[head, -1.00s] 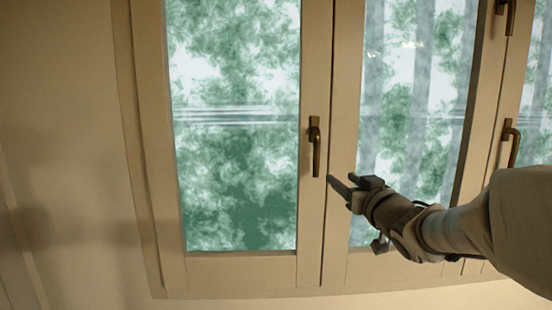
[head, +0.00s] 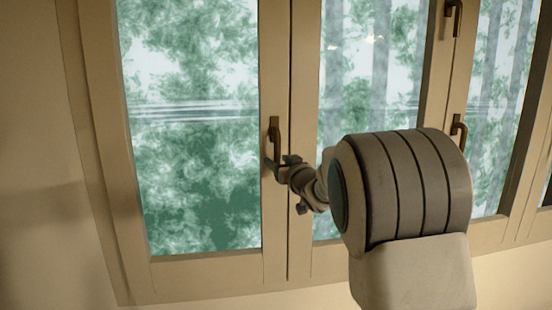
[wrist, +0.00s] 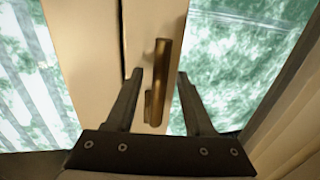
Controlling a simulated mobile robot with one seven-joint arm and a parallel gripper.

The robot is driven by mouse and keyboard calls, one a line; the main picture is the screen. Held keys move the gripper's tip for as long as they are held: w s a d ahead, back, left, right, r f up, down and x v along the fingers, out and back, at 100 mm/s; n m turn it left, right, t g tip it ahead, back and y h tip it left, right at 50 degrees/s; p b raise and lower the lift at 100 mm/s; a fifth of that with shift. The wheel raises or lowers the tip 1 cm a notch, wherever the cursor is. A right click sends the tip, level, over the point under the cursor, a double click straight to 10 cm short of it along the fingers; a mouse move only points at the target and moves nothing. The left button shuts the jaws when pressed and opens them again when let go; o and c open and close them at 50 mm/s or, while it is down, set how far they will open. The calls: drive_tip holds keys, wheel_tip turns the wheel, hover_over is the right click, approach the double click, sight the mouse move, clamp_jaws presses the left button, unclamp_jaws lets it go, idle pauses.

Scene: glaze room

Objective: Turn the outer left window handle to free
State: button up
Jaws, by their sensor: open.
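The outer left window handle (head: 274,132) is a dark bronze lever on the frame of the leftmost sash, with its grip hanging straight down. It also shows in the wrist view (wrist: 160,75), where it stands between the two fingers. My gripper (head: 278,163) is at the lower end of the handle in the head view. Its fingers are open, one on each side of the grip, with a visible gap on both sides in the wrist view (wrist: 160,78). My arm hides part of the window to the right.
Two other handles of the same kind are on the sashes to the right, an upper one (head: 453,18) and a lower one (head: 458,128). The wall (head: 40,150) left of the window is clear.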

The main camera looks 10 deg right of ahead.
drive_tip(key=shift+w+a, duration=0.1)
drive_tip(key=shift+w, duration=0.35)
clamp_jaws()
idle(1.2)
